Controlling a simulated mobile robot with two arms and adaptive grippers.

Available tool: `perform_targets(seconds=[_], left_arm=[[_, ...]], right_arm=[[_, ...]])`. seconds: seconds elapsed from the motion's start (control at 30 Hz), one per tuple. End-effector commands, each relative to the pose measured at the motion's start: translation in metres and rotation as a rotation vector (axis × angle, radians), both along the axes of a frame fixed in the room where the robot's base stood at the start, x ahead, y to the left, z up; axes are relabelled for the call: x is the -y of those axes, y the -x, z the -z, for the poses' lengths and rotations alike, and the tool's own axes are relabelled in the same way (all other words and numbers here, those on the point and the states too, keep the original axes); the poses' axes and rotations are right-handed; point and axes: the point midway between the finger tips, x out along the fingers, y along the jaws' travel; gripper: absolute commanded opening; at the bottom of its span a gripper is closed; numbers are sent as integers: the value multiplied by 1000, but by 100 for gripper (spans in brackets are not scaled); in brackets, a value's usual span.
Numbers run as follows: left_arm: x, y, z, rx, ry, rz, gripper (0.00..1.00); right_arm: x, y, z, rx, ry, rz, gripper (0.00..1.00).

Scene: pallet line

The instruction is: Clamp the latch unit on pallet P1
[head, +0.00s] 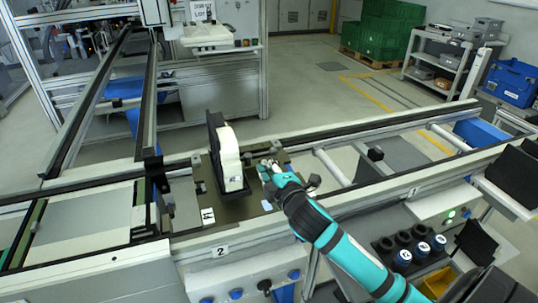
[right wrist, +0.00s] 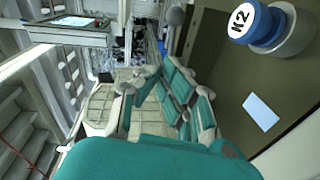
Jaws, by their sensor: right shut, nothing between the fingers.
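The latch unit (head: 229,158), a cream upright block with a black back plate, stands on the olive pallet plate (head: 232,208) at the station marked 2. I cannot read P1 on the pallet. My right gripper (head: 268,170) is just right of the unit, over the plate's right part, shut and empty, apart from the block as far as I can tell. Its teal fingers (right wrist: 160,90) also show in the right wrist view. There a blue-capped knob marked K2 (right wrist: 255,20) stands on the olive plate (right wrist: 222,75), right of the fingers. My left gripper is out of view.
Conveyor rails (head: 385,125) run left and right of the pallet. Blue-topped cylinders (head: 402,259) stand in a black holder at lower right. A black bin (head: 515,175) is at the right edge.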

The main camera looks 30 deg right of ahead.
Motion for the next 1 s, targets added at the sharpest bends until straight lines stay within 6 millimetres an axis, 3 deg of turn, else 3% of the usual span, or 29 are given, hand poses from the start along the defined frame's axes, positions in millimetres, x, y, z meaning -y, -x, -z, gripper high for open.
perform_targets(seconds=[0.13, 0.37, 0.8, 1.0], left_arm=[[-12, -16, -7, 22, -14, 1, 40], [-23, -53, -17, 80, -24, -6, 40], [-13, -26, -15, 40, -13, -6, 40], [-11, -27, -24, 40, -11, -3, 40]], right_arm=[[5, -31, 2, 1, -1, 0, 0], [31, -45, 9, 0, 2, 1, 0], [37, -49, 12, 0, 1, -1, 0], [48, -57, 10, -1, 3, 2, 0]])
